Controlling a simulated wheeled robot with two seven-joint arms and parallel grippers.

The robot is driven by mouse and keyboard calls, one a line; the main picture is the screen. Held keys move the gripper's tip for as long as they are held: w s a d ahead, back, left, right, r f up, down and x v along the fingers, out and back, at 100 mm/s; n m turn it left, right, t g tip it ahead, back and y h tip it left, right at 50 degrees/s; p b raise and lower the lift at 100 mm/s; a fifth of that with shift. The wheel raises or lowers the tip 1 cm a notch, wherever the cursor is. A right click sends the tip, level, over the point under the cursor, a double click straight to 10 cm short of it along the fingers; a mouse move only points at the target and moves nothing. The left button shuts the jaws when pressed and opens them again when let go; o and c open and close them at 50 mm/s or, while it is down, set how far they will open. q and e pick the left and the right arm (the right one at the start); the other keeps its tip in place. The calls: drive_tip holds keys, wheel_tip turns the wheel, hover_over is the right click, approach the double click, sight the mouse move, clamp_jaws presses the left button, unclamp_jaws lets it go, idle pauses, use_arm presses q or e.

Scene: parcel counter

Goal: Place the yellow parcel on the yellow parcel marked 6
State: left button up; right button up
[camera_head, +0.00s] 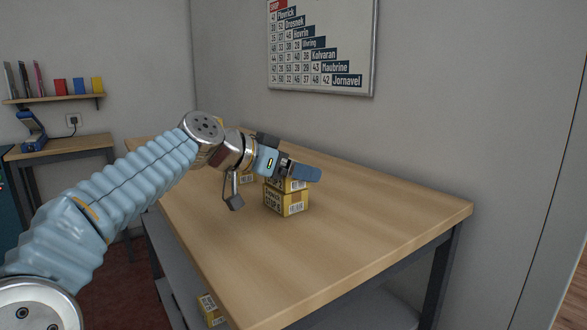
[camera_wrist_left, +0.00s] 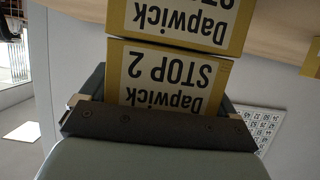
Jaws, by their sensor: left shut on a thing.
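My left gripper (camera_head: 300,172) is shut on a yellow parcel (camera_head: 288,185). In the left wrist view this held parcel (camera_wrist_left: 165,82) reads "Dapwick STOP 2", upside down. It is level and directly above another yellow parcel (camera_head: 286,204) that stands on the table. The two look stacked with their faces meeting at a thin dark line, though I cannot tell if full weight rests there. The lower parcel (camera_wrist_left: 185,22) also reads "Dapwick" in the wrist view; its number is cut off there and too small to read surely in the head view. My right gripper is out of view.
Another yellow parcel (camera_head: 247,179) stands on the wooden table (camera_head: 350,230) behind my wrist. A further parcel (camera_head: 211,308) lies below the tabletop. The table's right and front areas are clear. A printed board (camera_head: 322,50) hangs on the wall behind.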

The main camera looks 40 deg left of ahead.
use_arm(q)
drive_tip(key=o, duration=0.9)
drive_tip(key=shift+c, duration=0.2)
drive_tip(key=shift+r, duration=0.15)
drive_tip(key=v, duration=1.2)
